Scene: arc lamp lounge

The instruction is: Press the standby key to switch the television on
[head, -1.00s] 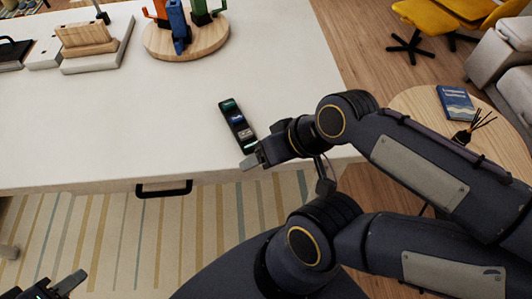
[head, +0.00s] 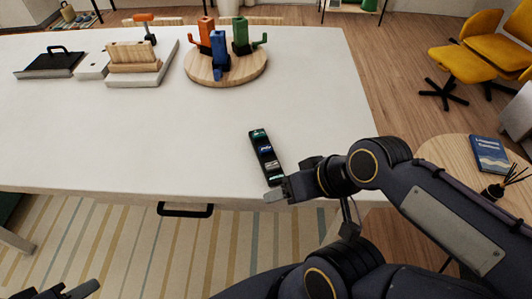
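A slim black remote (head: 265,152) with several coloured keys lies on the white table near its front edge. Its lettering is too small to read, so I cannot tell which key is standby. My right gripper (head: 274,196) is at the near end of the remote, by the table's front edge. Its fingers look close together, but whether they are shut is unclear, as is whether they touch the remote. My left gripper (head: 78,290) is low at the bottom left, away from the table, and partly cut off. No television shows.
The white table (head: 150,140) is clear around the remote. A round wooden board (head: 198,73) with orange, blue and green cactus-like pieces stands farther back. A wooden block on a pale tray (head: 150,78) is left of it. A side table (head: 447,152) with a blue book (head: 490,153) is at right.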

